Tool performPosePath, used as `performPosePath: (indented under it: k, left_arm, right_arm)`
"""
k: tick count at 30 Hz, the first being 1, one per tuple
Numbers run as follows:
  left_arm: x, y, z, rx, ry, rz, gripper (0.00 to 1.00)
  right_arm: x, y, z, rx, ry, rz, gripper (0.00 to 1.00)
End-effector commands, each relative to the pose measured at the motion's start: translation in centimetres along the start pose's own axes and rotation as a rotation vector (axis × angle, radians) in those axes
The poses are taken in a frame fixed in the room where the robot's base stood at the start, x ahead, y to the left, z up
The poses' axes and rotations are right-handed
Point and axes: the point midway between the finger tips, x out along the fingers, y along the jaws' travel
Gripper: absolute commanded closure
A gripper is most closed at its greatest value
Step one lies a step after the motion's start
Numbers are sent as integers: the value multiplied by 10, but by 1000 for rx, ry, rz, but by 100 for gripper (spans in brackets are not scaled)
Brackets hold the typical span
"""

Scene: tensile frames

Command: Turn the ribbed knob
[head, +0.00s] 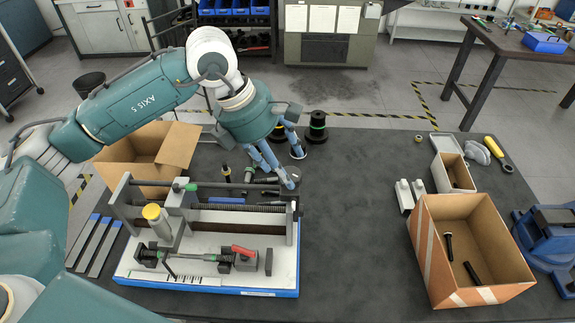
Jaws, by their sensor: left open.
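A small tensile frame (205,272) with a white base and blue edge stands on the dark table. It carries a long threaded screw (240,208), grey upright plates and a yellow-capped cylinder (152,212). I cannot clearly make out which part is the ribbed knob; the frame's far right end is small and partly crowded by my fingers. My left gripper (284,165) points down over the back right of the frame, its blue fingers open. I see nothing held between them. My right gripper is out of view.
An open cardboard box (425,250) with dark rods inside stands at right, another box (125,160) at back left. Black spools (317,127) stand behind my gripper. Flat grey bars (95,245) lie left of the frame. The table between frame and right box is clear.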

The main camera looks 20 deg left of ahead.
Motion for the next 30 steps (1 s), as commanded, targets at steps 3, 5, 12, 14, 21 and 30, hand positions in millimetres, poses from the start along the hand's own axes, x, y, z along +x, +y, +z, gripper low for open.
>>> performPosePath:
  k: [3,5,12,14,21,30]
  left_arm:
    - [16,-1,1,-1,1,-4,40]
    - [22,-1,1,0,0,-3,40]
    - [31,-1,1,1,-2,-1,40]
    - [31,-1,1,1,-2,-1,40]
    - [31,-1,1,1,-2,-1,68]
    - [31,-1,2,12,-5,-5,84]
  right_arm:
    - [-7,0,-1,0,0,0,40]
    - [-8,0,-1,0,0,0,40]
    - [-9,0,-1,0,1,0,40]
    - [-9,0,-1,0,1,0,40]
    - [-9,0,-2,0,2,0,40]
    - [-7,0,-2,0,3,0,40]
